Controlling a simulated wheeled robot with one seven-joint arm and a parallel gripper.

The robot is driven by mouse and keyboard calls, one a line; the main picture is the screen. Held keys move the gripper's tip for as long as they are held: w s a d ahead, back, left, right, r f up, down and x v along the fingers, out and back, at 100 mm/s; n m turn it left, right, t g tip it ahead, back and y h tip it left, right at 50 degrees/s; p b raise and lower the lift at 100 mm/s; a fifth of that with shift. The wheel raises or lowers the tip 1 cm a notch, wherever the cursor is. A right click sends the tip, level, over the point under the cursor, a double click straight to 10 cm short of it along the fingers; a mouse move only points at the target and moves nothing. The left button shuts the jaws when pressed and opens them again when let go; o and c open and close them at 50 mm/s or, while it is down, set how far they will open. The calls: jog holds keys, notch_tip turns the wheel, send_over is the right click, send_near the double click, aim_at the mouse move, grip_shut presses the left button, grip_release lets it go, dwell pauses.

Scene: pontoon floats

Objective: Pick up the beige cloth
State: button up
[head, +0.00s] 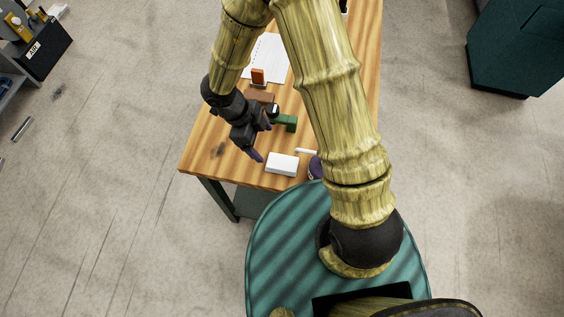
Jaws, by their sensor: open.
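I cannot make out a beige cloth in the head view; my own arm covers part of the table. My gripper (262,140) is over the near left part of the wooden table (204,150), its dark fingers apart and pointing towards the lower right. Nothing shows between the fingers. A green object (287,122) is close beside the gripper on its right, and a white box (282,164) lies just below and right of it.
A dark purple item (315,167) is partly hidden by my arm. A dark green cabinet (518,48) stands right; the floor between is clear.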

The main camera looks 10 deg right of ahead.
send_over(279, 162)
jog(key=a, duration=0.2)
jog(key=f, duration=0.7)
jog(key=shift+w+d+f, duration=0.15)
jog(key=shift+w, duration=0.05)
jog(key=shift+w+p+x, duration=0.15)
jog(key=shift+p+x, duration=0.2)
jog(key=shift+x, duration=0.95)
jog(key=shift+w+p+x, duration=0.1)
jog(key=shift+p+x, duration=0.2)
jog(key=shift+x, duration=1)
jog(key=shift+f, duration=0.1)
jog(key=shift+c, duration=0.2)
jog(key=c, duration=1)
